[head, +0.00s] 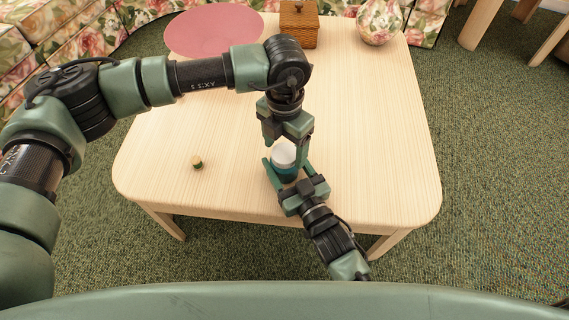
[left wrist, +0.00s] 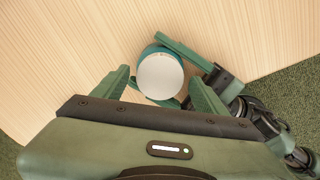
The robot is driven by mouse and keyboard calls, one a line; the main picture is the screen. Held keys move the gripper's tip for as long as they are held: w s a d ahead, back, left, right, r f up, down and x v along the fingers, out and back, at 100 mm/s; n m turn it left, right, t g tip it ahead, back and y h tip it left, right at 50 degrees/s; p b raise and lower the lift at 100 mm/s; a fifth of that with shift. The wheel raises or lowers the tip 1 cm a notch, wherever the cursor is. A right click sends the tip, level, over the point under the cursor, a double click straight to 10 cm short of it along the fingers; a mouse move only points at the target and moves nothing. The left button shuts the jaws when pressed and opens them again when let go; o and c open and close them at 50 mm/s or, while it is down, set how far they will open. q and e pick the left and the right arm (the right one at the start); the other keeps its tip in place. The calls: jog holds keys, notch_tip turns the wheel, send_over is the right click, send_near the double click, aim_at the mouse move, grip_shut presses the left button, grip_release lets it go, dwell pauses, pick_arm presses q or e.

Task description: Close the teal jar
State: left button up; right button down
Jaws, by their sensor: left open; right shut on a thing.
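The teal jar (head: 287,174) stands upright near the table's front edge, with a pale round lid (head: 283,155) on top. In the left wrist view the lid (left wrist: 161,76) covers most of the jar, and a strip of teal body (left wrist: 151,50) shows behind it. I cannot tell whether the lid is fully seated. My right gripper (head: 286,167) is shut on the jar's body from the front. My left gripper (head: 288,143) points down from above, open, with its fingers (left wrist: 163,88) on either side of the lid and apparently apart from it.
A small cork-coloured and green item (head: 197,162) lies on the table (head: 370,130) to the left. The table's right side is clear.

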pick_arm(q)
jog(key=shift+f, duration=0.2)
jog(key=c, duration=1.5)
jog(key=m, duration=0.7)
jog(key=shift+m, duration=0.3)
jog(key=o, duration=1.5)
jog(key=shift+o, duration=0.2)
